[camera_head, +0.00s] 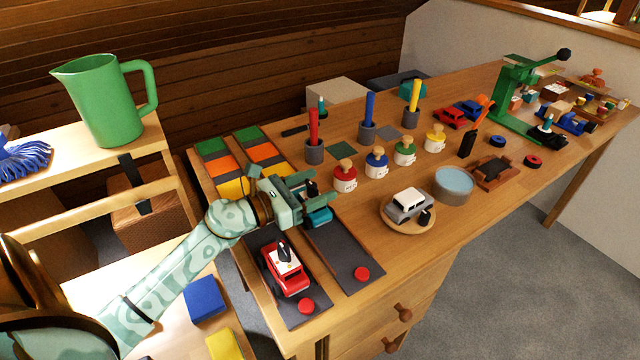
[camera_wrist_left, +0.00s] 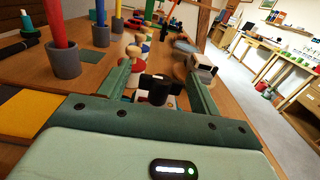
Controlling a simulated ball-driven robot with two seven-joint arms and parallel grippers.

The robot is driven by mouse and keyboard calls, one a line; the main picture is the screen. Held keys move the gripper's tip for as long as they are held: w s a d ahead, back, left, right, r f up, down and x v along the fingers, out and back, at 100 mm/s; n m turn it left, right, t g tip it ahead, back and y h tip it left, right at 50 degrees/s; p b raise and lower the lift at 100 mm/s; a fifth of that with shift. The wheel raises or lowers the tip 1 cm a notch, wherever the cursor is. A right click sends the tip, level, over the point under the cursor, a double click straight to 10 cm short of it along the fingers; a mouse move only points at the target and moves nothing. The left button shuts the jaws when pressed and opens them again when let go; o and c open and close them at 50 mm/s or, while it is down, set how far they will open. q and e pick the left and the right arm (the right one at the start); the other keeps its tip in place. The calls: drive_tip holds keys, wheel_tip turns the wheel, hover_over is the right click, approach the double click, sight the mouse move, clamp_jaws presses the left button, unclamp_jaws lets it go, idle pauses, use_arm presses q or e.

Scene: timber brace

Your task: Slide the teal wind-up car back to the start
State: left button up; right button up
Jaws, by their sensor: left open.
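The teal wind-up car (camera_head: 318,216) sits on the right-hand dark lane, just past its yellow band, and is partly hidden by my left gripper. My left gripper (camera_head: 320,197) is open over the car, with its fingers pointing right. In the left wrist view a black key-like piece (camera_wrist_left: 157,88) shows between the two open fingers (camera_wrist_left: 160,85), with a pale patch below it; the rest of the car is hidden there. The dark lane (camera_head: 345,252) runs toward the table's near edge and ends by a red button (camera_head: 361,274). My right gripper is not in view.
A red car (camera_head: 286,268) with a black key stands on the left-hand lane. A silver car (camera_head: 408,205) on a round wooden plate and several knobbed pegs, including a red one (camera_head: 344,178), stand to the right. The right lane's near part is clear.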

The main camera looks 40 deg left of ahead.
sight(329, 212)
use_arm(q)
drive_tip(key=shift+x, duration=0.8)
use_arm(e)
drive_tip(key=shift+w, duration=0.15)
use_arm(q)
drive_tip(key=shift+s, duration=0.1)
